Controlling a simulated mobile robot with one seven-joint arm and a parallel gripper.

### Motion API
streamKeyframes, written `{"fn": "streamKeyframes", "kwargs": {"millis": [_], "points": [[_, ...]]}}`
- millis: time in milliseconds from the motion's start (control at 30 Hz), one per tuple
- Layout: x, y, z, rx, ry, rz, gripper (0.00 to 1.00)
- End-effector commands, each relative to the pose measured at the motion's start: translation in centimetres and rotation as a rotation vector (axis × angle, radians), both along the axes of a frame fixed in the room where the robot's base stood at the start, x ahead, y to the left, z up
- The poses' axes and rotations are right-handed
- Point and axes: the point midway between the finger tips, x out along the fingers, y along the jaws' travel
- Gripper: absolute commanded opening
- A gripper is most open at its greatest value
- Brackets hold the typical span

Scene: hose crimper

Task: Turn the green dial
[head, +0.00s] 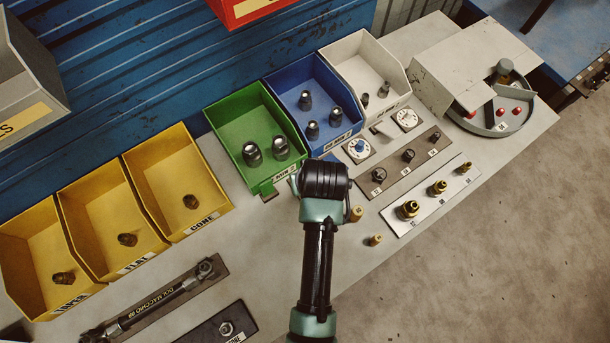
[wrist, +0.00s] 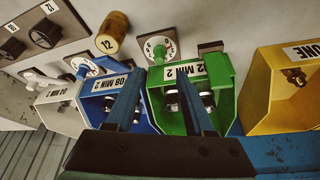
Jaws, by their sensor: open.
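The green dial (wrist: 158,48) is a round white marked face with a small greenish knob on a square plate. It shows in the wrist view in front of the green bin (wrist: 220,98); in the head view my arm hides most or all of it. My gripper (wrist: 158,82) is open and empty. In the wrist view its two fingers reach towards the bin fronts, with the dial just past the tips, between them in the picture. The gap to the dial is hard to judge. In the head view my wrist covers the fingers.
The blue-knobbed dial (head: 360,150) and a white dial (head: 406,118) lie to the right. The green bin (head: 252,125) and blue bin (head: 312,95) stand behind. A brass cylinder (wrist: 113,33) stands near the dial. Small knobs on a strip (head: 408,156) lie close by.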

Motion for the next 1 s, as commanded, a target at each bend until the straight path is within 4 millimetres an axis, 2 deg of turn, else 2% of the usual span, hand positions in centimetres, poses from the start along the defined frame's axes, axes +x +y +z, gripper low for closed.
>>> {"fn": "streamKeyframes", "kwargs": {"millis": [200, 500, 700, 967, 1000], "points": [[1.3, 0.3, -3.2, 0.0, 0.002, 0.0, 0.53], [2.7, 0.6, -6.3, -0.001, -0.001, 0.0, 0.53], [2.9, 0.6, -7.1, 0.0, -0.002, 0.0, 0.53], [3.0, 0.7, -7.1, 0.0, -0.002, 0.0, 0.53], [3.0, 0.6, -7.1, 0.0, -0.002, 0.0, 0.5]]}}
